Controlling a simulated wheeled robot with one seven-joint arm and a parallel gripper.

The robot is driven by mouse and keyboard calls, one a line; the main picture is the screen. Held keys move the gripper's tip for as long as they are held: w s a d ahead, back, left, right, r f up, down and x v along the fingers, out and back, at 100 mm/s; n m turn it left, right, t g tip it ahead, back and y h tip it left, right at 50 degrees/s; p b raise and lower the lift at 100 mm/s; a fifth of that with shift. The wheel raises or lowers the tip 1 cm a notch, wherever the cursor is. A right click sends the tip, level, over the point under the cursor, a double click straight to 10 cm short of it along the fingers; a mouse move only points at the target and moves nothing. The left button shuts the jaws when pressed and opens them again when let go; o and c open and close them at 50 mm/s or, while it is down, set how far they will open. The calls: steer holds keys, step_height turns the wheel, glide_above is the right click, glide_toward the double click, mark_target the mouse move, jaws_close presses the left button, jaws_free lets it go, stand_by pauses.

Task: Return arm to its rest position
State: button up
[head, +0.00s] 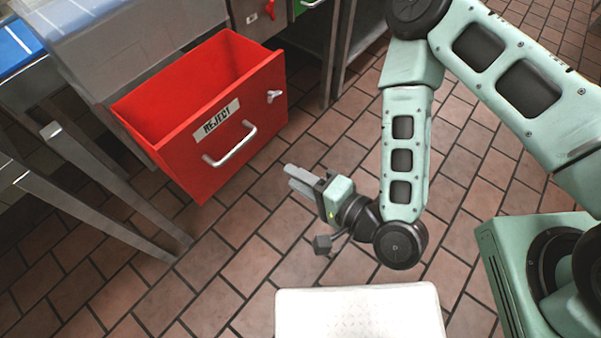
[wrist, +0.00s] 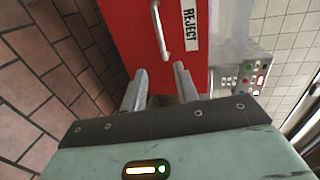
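My gripper (head: 294,178) hangs over the tiled floor in the middle of the head view, pointing left toward the red drawer (head: 178,158). In the wrist view its two grey fingers (wrist: 157,85) stand apart with a gap between them, and nothing is held. My green arm (head: 404,150) is bent, with its upper link running to the upper right. The fingertips are apart from the drawer in the head view. The drawer also shows ahead of the fingers in the wrist view (wrist: 122,40).
The red drawer is pulled open, labelled REJECT, with a metal handle (head: 230,146). Metal table legs (head: 85,185) stand at left. A white surface (head: 360,312) lies at the bottom. A button panel (wrist: 240,80) shows in the wrist view. Tiled floor around my gripper is clear.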

stand_by(0.7)
step_height(320, 180, up, 10)
steer(key=w+n+g+h+p, duration=0.3)
steer(key=n+g+h+p, duration=0.3)
steer(key=n, duration=0.6)
steer(key=s+d+r+n+g+h+p, duration=0.1)
steer(key=s+d+r, duration=0.3)
steer(key=r, duration=0.5)
steer(key=s+d+r+n+g+h+p, duration=0.2)
steer(key=s+d+r+g+h, duration=0.1)
steer(key=d+r, duration=0.6)
steer(key=shift+s+d+r+n+h, duration=0.2)
steer(key=shift+s+r+n+h, duration=0.1)
steer(key=shift+s+h, duration=0.4)
steer(key=shift+f, duration=0.1)
